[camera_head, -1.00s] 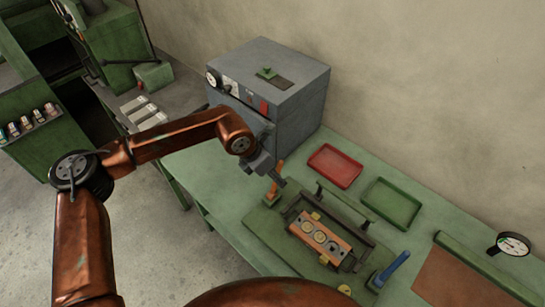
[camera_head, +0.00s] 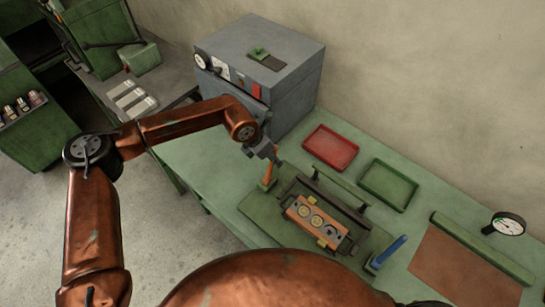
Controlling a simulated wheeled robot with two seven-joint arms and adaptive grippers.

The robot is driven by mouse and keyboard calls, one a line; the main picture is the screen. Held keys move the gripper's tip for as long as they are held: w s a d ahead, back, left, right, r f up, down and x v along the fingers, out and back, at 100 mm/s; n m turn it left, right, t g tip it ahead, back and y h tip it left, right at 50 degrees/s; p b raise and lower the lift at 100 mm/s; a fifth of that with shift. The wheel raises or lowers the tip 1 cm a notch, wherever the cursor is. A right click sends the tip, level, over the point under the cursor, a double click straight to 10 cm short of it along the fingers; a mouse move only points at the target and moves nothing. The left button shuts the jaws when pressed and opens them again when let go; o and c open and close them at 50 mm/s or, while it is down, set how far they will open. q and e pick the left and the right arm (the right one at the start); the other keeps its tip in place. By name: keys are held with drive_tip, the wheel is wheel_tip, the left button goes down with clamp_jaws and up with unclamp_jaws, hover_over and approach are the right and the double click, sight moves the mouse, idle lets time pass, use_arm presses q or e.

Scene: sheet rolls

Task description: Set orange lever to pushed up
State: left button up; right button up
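The orange lever (camera_head: 268,174) stands roughly upright, leaning a little, on a green base at the left end of the green fixture plate (camera_head: 250,205). My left gripper (camera_head: 277,160) is at the lever's top end, reaching in from the upper left. It overlaps the lever tip in the picture, so I cannot tell whether it touches or holds it. Its fingers are too small to show whether they are open or shut. A blue lever (camera_head: 388,252) stands at the plate's right end. My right gripper is not in view.
An orange block (camera_head: 317,222) with round parts sits in a dark frame between the levers. A red tray (camera_head: 331,147) and a green tray (camera_head: 390,184) lie behind. A grey machine box (camera_head: 290,80) stands at the back left. A dial gauge (camera_head: 508,224) is at the right.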

use_arm(q)
drive_tip(key=shift+s+r, duration=0.2)
drive_tip(key=shift+s, duration=0.1)
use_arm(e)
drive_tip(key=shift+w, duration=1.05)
use_arm(q)
drive_tip(key=shift+s+r, duration=0.1)
drive_tip(key=shift+s, duration=0.05)
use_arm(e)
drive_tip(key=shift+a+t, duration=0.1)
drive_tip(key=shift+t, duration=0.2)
use_arm(q)
drive_tip(key=shift+w+f, duration=0.2)
drive_tip(key=shift+w, duration=0.1)
drive_tip(key=c, duration=0.5)
drive_tip(key=shift+s+r, duration=0.1)
drive_tip(key=shift+s, duration=0.05)
drive_tip(key=c, duration=0.3)
clamp_jaws()
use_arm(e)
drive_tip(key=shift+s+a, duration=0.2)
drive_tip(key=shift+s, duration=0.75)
